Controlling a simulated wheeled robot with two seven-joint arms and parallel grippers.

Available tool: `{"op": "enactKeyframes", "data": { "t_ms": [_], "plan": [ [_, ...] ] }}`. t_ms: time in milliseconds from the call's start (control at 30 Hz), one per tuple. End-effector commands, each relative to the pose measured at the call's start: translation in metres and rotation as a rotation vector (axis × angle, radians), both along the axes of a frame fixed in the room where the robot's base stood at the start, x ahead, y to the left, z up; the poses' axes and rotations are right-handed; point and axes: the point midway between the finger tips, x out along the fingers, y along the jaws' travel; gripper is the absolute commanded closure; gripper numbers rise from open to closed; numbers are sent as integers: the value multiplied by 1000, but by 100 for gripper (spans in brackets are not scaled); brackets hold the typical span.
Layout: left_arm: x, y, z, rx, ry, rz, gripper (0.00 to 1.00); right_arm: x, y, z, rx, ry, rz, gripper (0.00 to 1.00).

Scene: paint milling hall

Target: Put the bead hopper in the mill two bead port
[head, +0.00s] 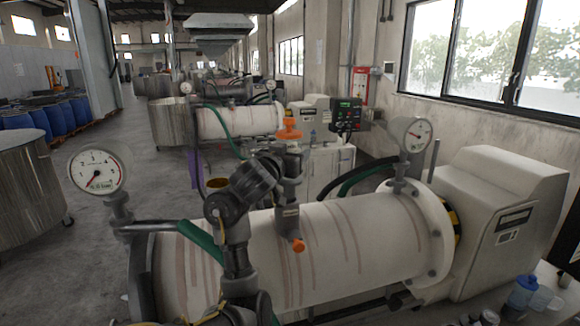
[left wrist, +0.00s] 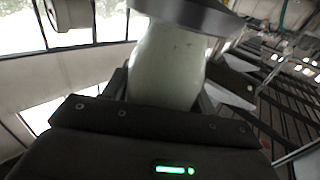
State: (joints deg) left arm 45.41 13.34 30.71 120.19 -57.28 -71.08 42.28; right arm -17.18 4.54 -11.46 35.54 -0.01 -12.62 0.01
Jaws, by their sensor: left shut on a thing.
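In the left wrist view my left gripper (left wrist: 163,98) is shut around a pale greenish-white round body with a wide grey rim, which looks like the bead hopper (left wrist: 168,62). In the head view my dark left arm rises in front of the near mill, and the gripper (head: 278,172) is above the mill's white drum (head: 345,240). Grey and dark parts overlap there, so the hopper's outline and its gap to the drum are unclear. I cannot read a mill number or make out the bead port. My right gripper is not in view.
The near mill carries a left gauge (head: 97,171), a right gauge (head: 411,134) and a green hose (head: 200,241). A second mill (head: 235,122) stands behind. A steel vat (head: 28,190) is at left. Bottles (head: 522,291) stand at lower right. Floor at left is clear.

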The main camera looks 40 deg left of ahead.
Motion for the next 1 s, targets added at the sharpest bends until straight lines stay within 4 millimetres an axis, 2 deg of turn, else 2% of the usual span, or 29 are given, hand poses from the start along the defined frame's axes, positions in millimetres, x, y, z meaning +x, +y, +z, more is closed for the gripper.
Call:
{"op": "enactKeyframes", "data": {
  "t_ms": [100, 367, 1000],
  "plan": [
    [-1, 6, -9, 0, 0, 2, 99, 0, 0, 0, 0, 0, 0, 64],
    [-1, 5, -32, -1, -2, 1, 99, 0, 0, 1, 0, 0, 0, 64],
    [-1, 5, -42, 2, -4, 2, 99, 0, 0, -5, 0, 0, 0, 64]
  ]
}}
